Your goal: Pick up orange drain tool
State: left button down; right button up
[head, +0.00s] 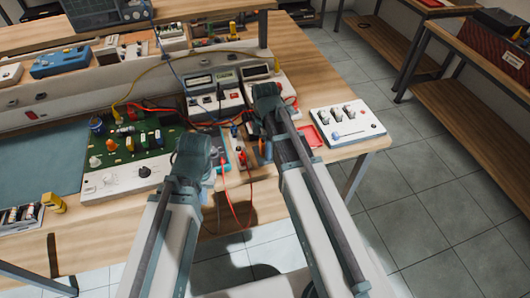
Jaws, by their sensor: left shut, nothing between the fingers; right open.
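I cannot pick out the orange drain tool with certainty. A thin orange-red strand (225,184) curves down at the bench's front edge between my two arms; I cannot tell whether it is a tool or a wire. My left gripper (211,174) is shut and empty, low beside the green circuit board, mostly hidden by its own arm. My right gripper (263,150) is open and empty near the front edge, also largely covered by its arm. The fingertips of both are too small and hidden to see clearly.
The wooden workbench (100,233) holds a green circuit board (150,137), meters (202,97), a white control box (347,123), a red tray (311,136) and tangled wires. A raised shelf runs behind. Tiled floor (440,215) is clear at right, before another wooden bench (455,90).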

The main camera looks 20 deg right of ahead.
jog(key=shift+f, duration=0.2)
grip_shut()
dwell(0.4)
